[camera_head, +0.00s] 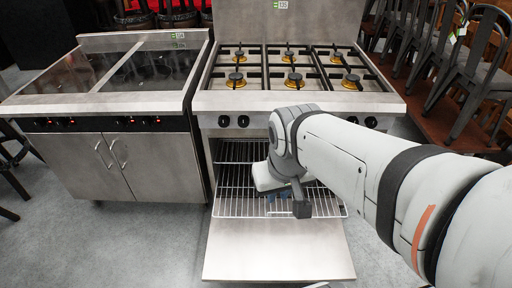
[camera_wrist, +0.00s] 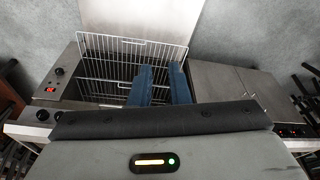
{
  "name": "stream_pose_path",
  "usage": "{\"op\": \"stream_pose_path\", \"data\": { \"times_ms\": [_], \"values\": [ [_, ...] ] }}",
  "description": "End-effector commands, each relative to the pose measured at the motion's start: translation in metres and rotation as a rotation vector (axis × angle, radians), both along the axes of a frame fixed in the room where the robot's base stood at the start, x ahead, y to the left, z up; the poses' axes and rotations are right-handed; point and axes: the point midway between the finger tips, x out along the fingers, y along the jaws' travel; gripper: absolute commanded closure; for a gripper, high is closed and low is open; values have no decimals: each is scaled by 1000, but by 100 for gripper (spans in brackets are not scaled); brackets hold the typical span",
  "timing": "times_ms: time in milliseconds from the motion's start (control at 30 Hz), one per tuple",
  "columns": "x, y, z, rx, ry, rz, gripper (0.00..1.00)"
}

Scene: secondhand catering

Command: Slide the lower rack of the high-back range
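The high-back range (camera_head: 290,98) stands in the middle of the head view, its oven door (camera_head: 278,250) folded down flat. A wire rack (camera_head: 232,207) reaches out of the oven over the inner part of the door. More wire shelf (camera_head: 238,152) shows higher up inside the cavity. My gripper (camera_head: 284,194) is low over the rack, mostly hidden by my wrist. In the wrist view, the wire rack (camera_wrist: 110,58) lies beyond the two blue fingers of my gripper (camera_wrist: 160,80). The fingers are apart with a gap between them. I cannot tell whether they touch the rack.
A lower steel unit with a dark glass top (camera_head: 125,72) and closed cabinet doors (camera_head: 125,160) stands left of the range. Metal chairs (camera_head: 480,75) are at the right. Stools (camera_head: 14,160) stand at the left edge. The floor (camera_head: 120,240) in front left is clear.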

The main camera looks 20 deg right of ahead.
Motion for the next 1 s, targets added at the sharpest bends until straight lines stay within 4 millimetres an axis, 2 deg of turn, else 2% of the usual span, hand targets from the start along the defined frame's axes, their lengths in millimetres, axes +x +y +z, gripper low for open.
{"op": "stream_pose_path", "data": {
  "times_ms": [233,367,533,667,833,1000],
  "values": [
    [0,1,-3,9,7,-11,84],
    [6,10,-24,84,66,-103,84],
    [26,34,-79,312,254,-426,84],
    [53,53,-122,517,440,-750,84],
    [101,67,-176,768,694,-1176,84],
    [160,62,-236,1008,963,-1596,84]
  ]
}}
